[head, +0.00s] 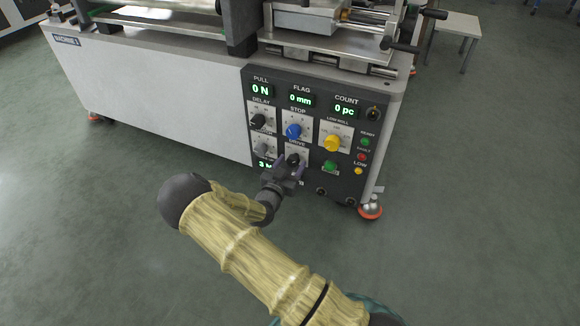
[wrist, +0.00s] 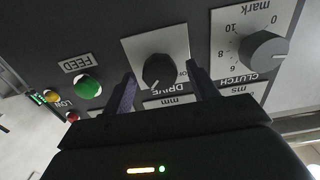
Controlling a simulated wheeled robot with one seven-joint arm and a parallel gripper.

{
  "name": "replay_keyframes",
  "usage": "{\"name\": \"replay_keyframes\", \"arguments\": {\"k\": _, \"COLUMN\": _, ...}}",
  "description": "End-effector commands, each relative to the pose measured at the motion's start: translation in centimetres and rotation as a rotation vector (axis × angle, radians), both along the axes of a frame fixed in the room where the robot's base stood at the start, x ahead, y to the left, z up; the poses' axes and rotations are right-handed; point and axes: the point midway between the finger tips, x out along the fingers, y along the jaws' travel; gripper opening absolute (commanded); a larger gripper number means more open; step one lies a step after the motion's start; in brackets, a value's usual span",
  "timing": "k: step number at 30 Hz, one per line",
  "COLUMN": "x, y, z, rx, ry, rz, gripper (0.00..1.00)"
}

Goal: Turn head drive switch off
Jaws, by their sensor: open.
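The drive switch is a black rotary knob on a pale plate marked DRIVE, low on the machine's dark panel. In the head view the drive switch (head: 293,159) is partly hidden by my gripper (head: 287,172), just in front of and below it. In the wrist view, upside down, the drive switch (wrist: 157,71) stands between the two fingers of my gripper (wrist: 160,85). The fingers are open, one on each side, with gaps to the knob. I cannot tell how deep the fingertips reach. The knob's pointer position is too small to read.
The grey clutch knob (wrist: 263,48) is close beside one finger, and the green feed button (wrist: 88,86) is on the other side. Above are the blue stop knob (head: 294,131) and yellow knob (head: 332,143). Clear floor lies in front of the machine.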

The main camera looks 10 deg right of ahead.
Motion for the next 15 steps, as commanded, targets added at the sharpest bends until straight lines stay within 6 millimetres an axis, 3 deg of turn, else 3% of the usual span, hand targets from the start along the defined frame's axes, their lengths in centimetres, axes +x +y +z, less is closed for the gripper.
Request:
{"name": "replay_keyframes", "arguments": {"k": 2, "x": -0.01, "y": 0.02, "z": 0.01, "rx": 0.000, "ry": 0.000, "rz": 0.000, "gripper": 0.57}}
{"name": "replay_keyframes", "arguments": {"k": 6, "x": -0.02, "y": 0.04, "z": 0.00, "rx": 0.000, "ry": 0.000, "rz": 0.000, "gripper": 0.29}}
{"name": "replay_keyframes", "arguments": {"k": 9, "x": -0.03, "y": 0.05, "z": -0.01, "rx": 0.000, "ry": 0.000, "rz": 0.000, "gripper": 0.14}}
{"name": "replay_keyframes", "arguments": {"k": 15, "x": -0.04, "y": 0.06, "z": 0.02, "rx": -0.006, "ry": 0.004, "rz": 0.000, "gripper": 0.14}}
